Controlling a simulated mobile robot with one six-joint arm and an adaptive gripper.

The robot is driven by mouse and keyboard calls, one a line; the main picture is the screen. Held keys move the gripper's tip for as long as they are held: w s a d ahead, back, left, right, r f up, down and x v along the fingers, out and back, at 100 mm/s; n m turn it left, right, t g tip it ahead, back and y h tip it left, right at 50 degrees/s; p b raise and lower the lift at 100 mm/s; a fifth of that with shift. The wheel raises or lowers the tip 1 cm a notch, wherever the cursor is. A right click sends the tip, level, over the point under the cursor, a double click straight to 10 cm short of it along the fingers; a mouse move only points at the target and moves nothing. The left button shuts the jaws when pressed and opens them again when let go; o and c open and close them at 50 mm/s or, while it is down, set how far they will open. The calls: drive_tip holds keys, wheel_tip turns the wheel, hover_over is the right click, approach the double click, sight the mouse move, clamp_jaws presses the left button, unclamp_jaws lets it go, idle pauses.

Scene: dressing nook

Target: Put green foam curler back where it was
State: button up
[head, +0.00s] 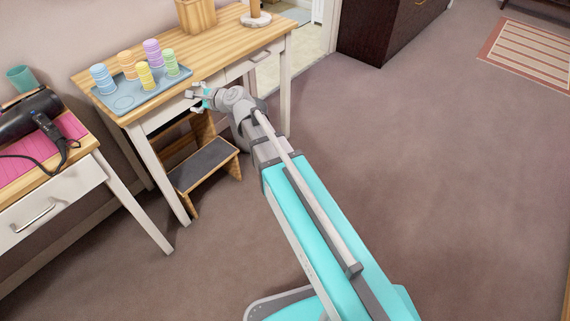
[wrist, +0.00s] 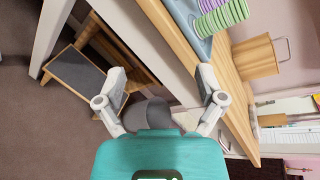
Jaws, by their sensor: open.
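The green foam curler (head: 171,64) stands upright at the right end of the blue tray (head: 153,91). It also shows at the top of the wrist view (wrist: 224,16). Blue (head: 103,79), orange (head: 127,65), purple (head: 153,53) and yellow (head: 145,75) curlers stand on the same tray. A round marked spot at the tray's front left is bare. My gripper (head: 194,101) is open and empty, apart from the green curler, at the table's front edge. In the wrist view nothing is between its fingers (wrist: 162,82).
The wooden table (head: 222,45) carries a wooden box (head: 196,14) behind the tray. A step stool (head: 204,163) stands under the table's front. A second table at left holds a hair dryer (head: 28,115) and a teal cup (head: 21,78). Open floor lies at right.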

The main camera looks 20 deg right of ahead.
drive_tip(key=s+d+f+n+g+h, duration=0.5)
drive_tip(key=s+d+n, duration=0.3)
drive_tip(key=s+d, duration=0.3)
drive_tip(key=s+d+f+n+g+h, duration=0.5)
drive_tip(key=s+d+f+n, duration=0.3)
drive_tip(key=s+d, duration=0.3)
drive_tip(key=shift+s+f+n+g, duration=0.2)
drive_tip(key=shift+s+n+g, duration=0.3)
drive_tip(key=shift+s, duration=0.1)
drive_tip(key=c, duration=0.4)
drive_tip(key=shift+c, duration=0.2)
